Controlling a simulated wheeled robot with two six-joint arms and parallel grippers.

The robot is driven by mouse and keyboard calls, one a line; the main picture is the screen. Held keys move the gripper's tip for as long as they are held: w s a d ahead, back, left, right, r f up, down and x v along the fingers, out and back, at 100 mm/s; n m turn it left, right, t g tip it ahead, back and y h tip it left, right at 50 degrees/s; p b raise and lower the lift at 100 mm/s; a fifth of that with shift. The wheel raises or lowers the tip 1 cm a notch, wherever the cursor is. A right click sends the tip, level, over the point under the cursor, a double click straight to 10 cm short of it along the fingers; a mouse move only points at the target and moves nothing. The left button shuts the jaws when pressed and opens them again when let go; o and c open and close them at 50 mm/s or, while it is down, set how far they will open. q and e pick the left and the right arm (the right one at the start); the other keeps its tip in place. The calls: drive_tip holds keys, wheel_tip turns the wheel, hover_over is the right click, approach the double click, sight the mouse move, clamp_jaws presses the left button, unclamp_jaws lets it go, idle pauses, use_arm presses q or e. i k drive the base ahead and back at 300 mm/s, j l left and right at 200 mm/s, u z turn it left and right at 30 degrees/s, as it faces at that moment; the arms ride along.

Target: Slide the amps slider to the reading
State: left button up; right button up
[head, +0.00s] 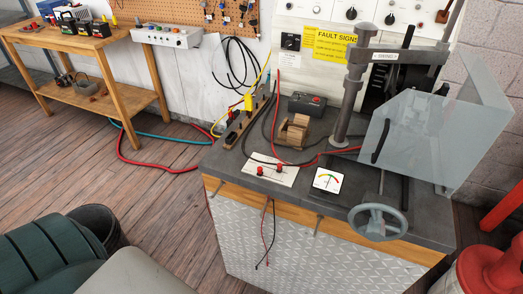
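A white panel (287,181) lies on the grey bench top near its front left edge. Two small red knobs stand on it, a left one (260,171) and a right one (279,168). They look like slider handles, but any lettering is too small to read, so I cannot tell which is the amps one. A square white meter (327,180) with a coloured arc stands to the right of the panel. Its needle is too small to read surely. Neither of my grippers is in view.
A press with a clear guard (437,130) and a handwheel (379,221) takes up the bench's right side. Red and black cables cross the top near a wooden block (293,131) and a dark box (306,104). A dark bucket (97,228) stands on the floor at left.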

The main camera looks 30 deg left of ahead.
sight(279, 166)
drive_tip(key=u, duration=0.9)
